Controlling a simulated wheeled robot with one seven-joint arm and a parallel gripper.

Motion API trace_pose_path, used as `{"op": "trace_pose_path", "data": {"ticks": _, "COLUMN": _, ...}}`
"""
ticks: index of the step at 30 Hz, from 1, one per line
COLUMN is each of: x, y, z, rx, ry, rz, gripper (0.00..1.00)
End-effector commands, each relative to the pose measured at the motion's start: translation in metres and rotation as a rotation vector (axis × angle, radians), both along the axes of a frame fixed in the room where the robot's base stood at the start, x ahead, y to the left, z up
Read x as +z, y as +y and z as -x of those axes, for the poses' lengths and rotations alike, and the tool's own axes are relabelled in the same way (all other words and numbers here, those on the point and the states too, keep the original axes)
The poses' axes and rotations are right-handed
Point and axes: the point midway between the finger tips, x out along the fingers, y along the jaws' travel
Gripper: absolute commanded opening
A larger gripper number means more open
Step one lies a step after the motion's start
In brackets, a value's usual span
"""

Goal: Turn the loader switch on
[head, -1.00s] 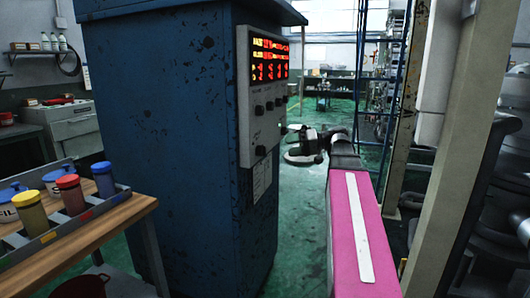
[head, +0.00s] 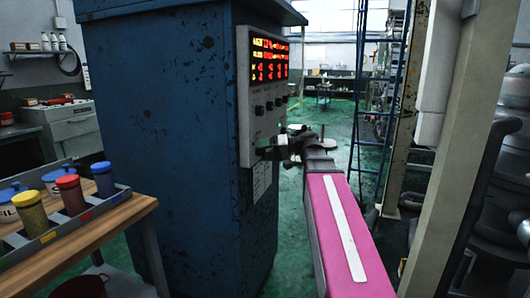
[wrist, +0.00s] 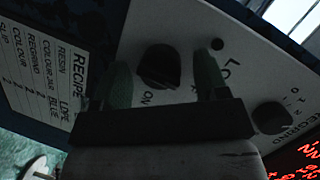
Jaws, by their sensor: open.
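The loader switch (wrist: 158,67) is a black rotary knob on the pale control panel (head: 244,120). In the wrist view, "ON" is printed beside it, and a label starting "LO" is partly covered by a finger. I cannot clearly tell which way the knob points. My gripper (wrist: 164,70) is open, with one finger on each side of the knob; whether they touch it I cannot tell. In the head view my gripper (head: 268,147) is at the panel's lower part and hides the switch.
The panel is on a blue cabinet (head: 165,150). The regrind knob (wrist: 271,117) is right of my gripper in the wrist view. A recipe sheet (wrist: 52,68) is on the left. A wooden table (head: 95,235) with jars stands left; a beige post (head: 455,150) stands right.

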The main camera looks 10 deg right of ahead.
Motion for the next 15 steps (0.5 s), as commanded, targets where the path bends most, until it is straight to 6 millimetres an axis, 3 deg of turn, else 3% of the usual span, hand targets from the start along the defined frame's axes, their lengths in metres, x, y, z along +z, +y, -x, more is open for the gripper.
{"op": "trace_pose_path", "data": {"ticks": 5, "x": 0.0, "y": 0.0001, "z": 0.0, "rx": 0.0, "ry": 0.0, "rz": 0.0, "gripper": 0.67}}
{"op": "trace_pose_path", "data": {"ticks": 6, "x": 0.0, "y": 0.0001, "z": 0.0, "rx": 0.0, "ry": 0.0, "rz": 0.0, "gripper": 0.64}}
{"op": "trace_pose_path", "data": {"ticks": 10, "x": 0.0, "y": 0.0001, "z": 0.0, "rx": 0.0, "ry": 0.0, "rz": 0.0, "gripper": 0.22}}
{"op": "trace_pose_path", "data": {"ticks": 15, "x": 0.0, "y": 0.0, "z": 0.0001, "rx": 0.0, "ry": 0.002, "rz": -0.001, "gripper": 0.19}}
